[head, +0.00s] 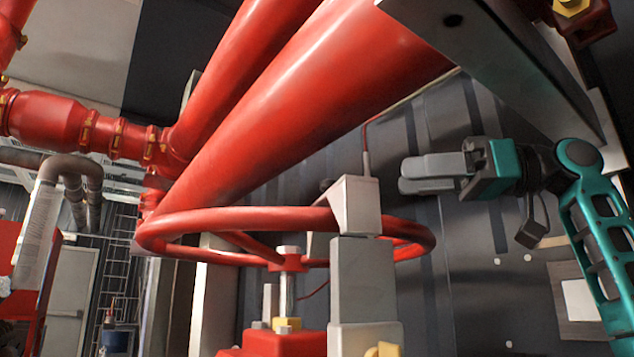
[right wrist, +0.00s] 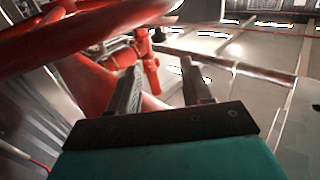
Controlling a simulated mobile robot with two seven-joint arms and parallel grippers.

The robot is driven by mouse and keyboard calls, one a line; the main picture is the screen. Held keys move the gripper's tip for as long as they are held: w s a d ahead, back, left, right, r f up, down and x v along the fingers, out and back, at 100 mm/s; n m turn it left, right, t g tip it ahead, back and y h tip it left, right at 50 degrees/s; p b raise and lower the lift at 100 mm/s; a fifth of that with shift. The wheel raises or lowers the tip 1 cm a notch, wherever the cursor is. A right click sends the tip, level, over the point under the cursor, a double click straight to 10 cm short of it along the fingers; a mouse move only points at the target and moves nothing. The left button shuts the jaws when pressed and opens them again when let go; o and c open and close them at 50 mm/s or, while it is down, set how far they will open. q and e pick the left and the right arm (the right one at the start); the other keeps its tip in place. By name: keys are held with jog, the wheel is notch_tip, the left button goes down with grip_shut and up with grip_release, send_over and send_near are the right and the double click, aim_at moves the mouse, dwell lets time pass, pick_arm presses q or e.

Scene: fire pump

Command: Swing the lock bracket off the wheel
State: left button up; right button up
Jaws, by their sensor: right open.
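The red handwheel (head: 200,220) lies level on its stem in the middle of the head view. The grey lock bracket (head: 358,205) sits over the right part of its rim, above a grey block (head: 365,280). A thin red cable rises from the bracket's top. My right gripper (head: 402,176) is to the right of the bracket and slightly higher, apart from it, its fingers pointing left. In the right wrist view its two fingers (right wrist: 158,80) stand apart with nothing between them. The bracket cannot be made out clearly in the right wrist view. My left gripper does not show.
Large red pipes (head: 310,90) run diagonally above the wheel. A grey metal beam (head: 500,60) hangs over my right arm. A dark panelled wall (head: 480,270) is behind. A red valve body (head: 275,342) stands below the wheel. Some free room lies between gripper and bracket.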

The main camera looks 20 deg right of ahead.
aim_at(330, 181)
jog(key=x, duration=1.2)
jog(key=shift+w+a+f+p, duration=0.1)
jog(key=shift+w+a+p, duration=0.05)
jog(key=shift+p, duration=0.25)
grip_shut()
